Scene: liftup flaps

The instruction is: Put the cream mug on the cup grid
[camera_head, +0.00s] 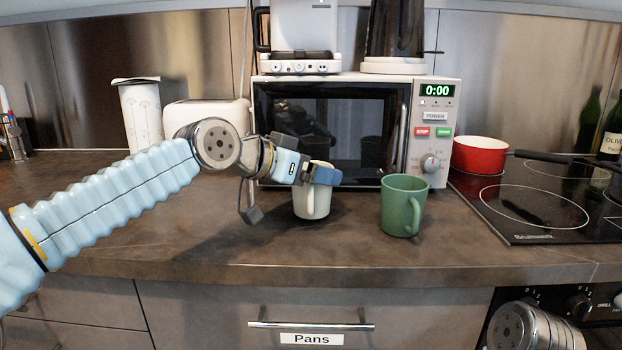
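The cream mug (312,204) stands upright on the counter in front of the microwave, its handle facing the camera. My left gripper (318,173) is at the top of this mug, and its fingers cover part of the rim. I cannot tell whether they are closed on the mug. A white coffee machine (303,28) stands on top of the microwave, with a dark tray (302,54) at its base that may be the cup grid. My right gripper is out of view; only part of my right arm shows at the bottom right.
A green mug (402,206) stands right of the cream mug. Behind are the microwave (432,158), a white toaster (207,113) and a paper-towel roll (141,118). A red pan (480,156) sits on the hob (535,205). The counter's front left is clear.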

